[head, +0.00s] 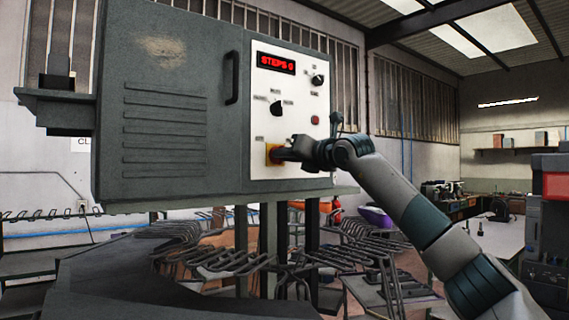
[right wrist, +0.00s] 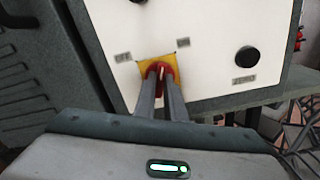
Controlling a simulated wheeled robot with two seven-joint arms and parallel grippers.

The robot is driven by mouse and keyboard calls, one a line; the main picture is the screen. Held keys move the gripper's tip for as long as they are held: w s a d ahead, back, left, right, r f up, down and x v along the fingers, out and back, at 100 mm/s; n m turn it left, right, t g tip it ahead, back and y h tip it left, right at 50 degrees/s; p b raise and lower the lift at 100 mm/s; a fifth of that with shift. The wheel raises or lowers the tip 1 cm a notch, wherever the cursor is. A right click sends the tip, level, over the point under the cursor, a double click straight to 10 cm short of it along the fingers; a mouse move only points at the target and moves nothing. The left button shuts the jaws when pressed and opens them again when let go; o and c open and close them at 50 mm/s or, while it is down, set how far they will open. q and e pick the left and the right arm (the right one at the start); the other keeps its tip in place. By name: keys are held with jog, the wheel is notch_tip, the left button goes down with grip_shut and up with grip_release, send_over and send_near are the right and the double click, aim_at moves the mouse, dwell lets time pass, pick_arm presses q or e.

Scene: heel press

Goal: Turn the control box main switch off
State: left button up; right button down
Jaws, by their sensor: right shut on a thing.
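The control box (head: 170,110) is a large grey-green cabinet with a white control panel (head: 290,95) on its right part. The main switch (head: 272,153) is a red knob on a yellow plate, low on the panel. My right gripper (head: 282,153) reaches it from the right and covers much of it in the head view. In the right wrist view the two fingers (right wrist: 162,78) are shut on the red knob of the main switch (right wrist: 153,68), against the yellow plate (right wrist: 181,57). A label reading OFF (right wrist: 123,57) is left of the plate. My left gripper is not in view.
Metal racks (head: 225,262) stand below and behind the box. A red and grey machine (head: 552,215) stands at far right.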

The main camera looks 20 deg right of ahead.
jog(key=shift+n+b, duration=0.5)
jog(key=shift+n, duration=6.2)
jog(key=c, duration=1.8)
grip_release()
jog(key=shift+s, duration=0.1)
